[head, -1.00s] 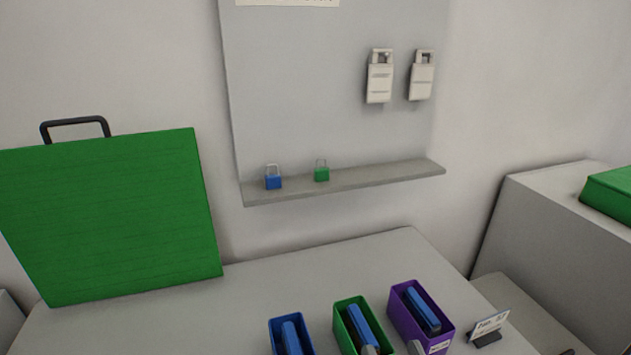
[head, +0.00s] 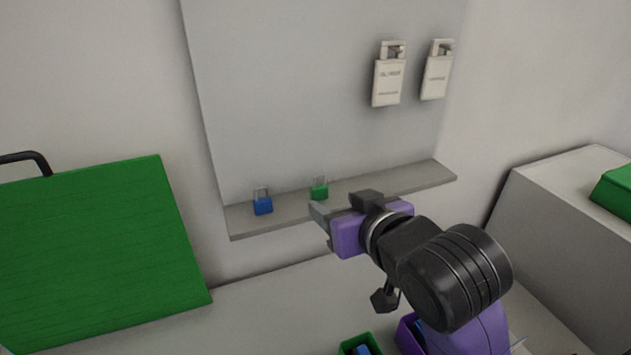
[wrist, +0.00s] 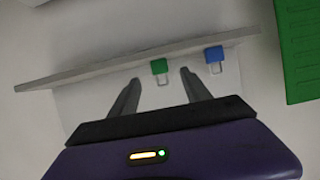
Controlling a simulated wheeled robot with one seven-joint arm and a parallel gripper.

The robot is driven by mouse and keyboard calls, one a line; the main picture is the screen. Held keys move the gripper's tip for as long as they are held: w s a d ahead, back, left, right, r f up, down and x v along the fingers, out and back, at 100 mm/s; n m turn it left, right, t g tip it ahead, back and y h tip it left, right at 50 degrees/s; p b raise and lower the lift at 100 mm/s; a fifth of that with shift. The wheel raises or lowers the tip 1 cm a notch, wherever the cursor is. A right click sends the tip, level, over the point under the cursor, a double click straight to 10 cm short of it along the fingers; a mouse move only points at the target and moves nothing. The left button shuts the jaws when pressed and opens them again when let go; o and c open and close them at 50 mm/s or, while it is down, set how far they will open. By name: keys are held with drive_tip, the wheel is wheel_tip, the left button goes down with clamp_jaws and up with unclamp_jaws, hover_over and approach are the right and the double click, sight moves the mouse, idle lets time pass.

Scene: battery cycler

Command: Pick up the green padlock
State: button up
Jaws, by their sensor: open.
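The green padlock (head: 319,190) stands upright on the narrow grey shelf (head: 400,188), with its shackle up. A blue padlock (head: 262,204) stands to its left in the head view. My gripper (head: 318,222) is in front of and just below the green padlock in the head view. In the wrist view my open gripper (wrist: 160,76) has its two fingers either side of the green padlock (wrist: 159,67) in the picture, with nothing held. The blue padlock (wrist: 214,56) is outside the right finger there. I cannot tell the exact distance from the fingertips to the padlock.
Two white tags (head: 389,82) hang on the grey back panel (head: 290,90) above the shelf. A large green panel (head: 90,250) stands at the left. Bins, including a green bin (head: 358,343), stand below my arm. A grey cabinet (head: 570,240) is at the right.

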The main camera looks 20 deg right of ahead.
sight(321, 192)
drive_tip(key=p+x, duration=0.1)
drive_tip(key=x, duration=0.6)
drive_tip(key=shift+w+p, duration=0.3)
drive_tip(key=shift+w, duration=0.05)
drive_tip(key=shift+c, duration=0.3)
drive_tip(key=shift+r, duration=0.1)
clamp_jaws()
